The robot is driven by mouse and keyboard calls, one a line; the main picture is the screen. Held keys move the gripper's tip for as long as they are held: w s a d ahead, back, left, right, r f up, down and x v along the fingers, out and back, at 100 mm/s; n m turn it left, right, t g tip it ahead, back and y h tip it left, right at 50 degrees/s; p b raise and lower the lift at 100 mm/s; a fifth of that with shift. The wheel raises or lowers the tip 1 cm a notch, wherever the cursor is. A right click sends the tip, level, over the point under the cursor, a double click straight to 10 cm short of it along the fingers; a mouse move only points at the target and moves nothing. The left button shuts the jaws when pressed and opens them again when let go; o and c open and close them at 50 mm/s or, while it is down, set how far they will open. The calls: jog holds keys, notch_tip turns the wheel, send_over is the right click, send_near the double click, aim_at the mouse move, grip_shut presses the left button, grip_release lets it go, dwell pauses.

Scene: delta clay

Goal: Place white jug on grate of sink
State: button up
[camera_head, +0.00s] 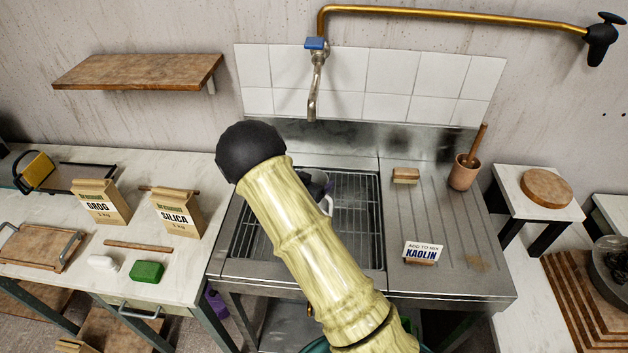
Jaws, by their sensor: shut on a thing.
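The sink's grate (355,230) is a set of dark metal bars in the left part of the steel sink unit, in the middle of the view. My arm crosses in front of it and hides much of its left and middle. My gripper (319,184) shows only as a small dark part beside the arm, over the grate. It is shut on the white jug (327,205), of which a small pale part shows just below it. The rest of the jug is hidden behind my arm, so I cannot tell whether it touches the grate.
A brass pipe and tap (314,90) hang above the back of the sink.

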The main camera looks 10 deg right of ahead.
jog(key=shift+f, duration=0.2)
jog(key=o, duration=1.3)
jog(key=shift+r, duration=0.2)
jog(key=b+v, duration=0.1)
jog(key=v, duration=1.1)
jog(key=shift+a+f+b, duration=0.1)
jog(key=shift+b, duration=0.2)
jog(key=shift+s, duration=0.15)
